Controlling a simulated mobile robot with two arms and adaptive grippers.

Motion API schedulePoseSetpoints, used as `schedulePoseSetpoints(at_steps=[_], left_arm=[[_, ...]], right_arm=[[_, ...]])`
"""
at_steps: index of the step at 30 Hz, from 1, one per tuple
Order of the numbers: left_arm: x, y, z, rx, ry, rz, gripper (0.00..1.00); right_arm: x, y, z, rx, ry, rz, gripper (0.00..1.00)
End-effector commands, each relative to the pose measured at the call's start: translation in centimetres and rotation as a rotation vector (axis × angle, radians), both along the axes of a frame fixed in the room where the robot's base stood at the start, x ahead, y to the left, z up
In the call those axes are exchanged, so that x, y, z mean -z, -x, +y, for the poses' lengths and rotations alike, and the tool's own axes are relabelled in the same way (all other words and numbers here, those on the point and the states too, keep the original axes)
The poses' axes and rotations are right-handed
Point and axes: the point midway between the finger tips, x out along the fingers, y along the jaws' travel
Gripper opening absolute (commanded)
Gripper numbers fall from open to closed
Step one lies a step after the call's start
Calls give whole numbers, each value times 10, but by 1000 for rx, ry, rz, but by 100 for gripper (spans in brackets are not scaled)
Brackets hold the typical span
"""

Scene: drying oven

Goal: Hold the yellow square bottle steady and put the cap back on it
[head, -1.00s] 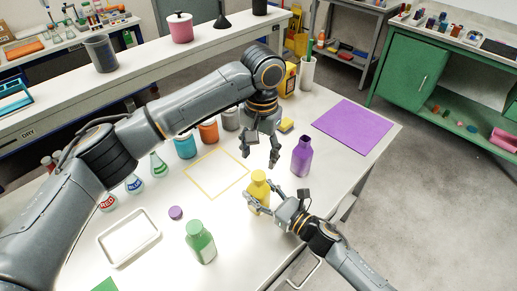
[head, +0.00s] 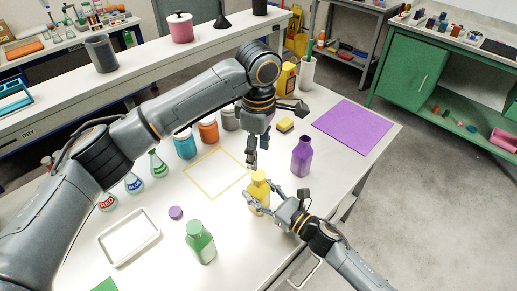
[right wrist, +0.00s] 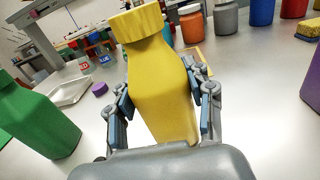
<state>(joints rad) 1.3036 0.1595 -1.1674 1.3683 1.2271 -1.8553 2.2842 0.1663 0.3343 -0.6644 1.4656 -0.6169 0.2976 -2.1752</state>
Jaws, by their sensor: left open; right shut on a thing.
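The yellow square bottle (head: 257,197) stands upright near the table's front edge. A yellow cap (right wrist: 138,22) sits on its neck in the right wrist view; I cannot tell how tightly. My right gripper (head: 262,202) is shut on the bottle's body, with one finger on each side in the right wrist view (right wrist: 163,100). My left gripper (head: 251,161) is open, pointing down just above and slightly left of the cap in the head view. Its fingers overlap there, and a gap to the cap seems to remain. It does not show in the right wrist view.
An open purple bottle (head: 301,157) stands right of the yellow one, and a green bottle (head: 201,243) stands to the left. A loose purple cap (head: 176,212) and a white tray (head: 105,240) lie further left. A yellow outlined square (head: 191,178) is empty.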

Motion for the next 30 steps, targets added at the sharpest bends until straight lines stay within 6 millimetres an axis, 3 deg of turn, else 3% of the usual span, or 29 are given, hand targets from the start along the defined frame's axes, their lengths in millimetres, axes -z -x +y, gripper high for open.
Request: schedulePoseSetpoints(at_steps=[11, 24, 30], left_arm=[[5, 0, 0, -1, 0, 1, 56], [66, 0, 0, 0, -1, 2, 56], [79, 0, 0, 0, 0, 0, 56]], right_arm=[[0, 0, 0, 0, 0, 0, 0], [0, 0, 0, 0, 0, 0, 0], [0, 0, 0, 0, 0, 0, 0]])
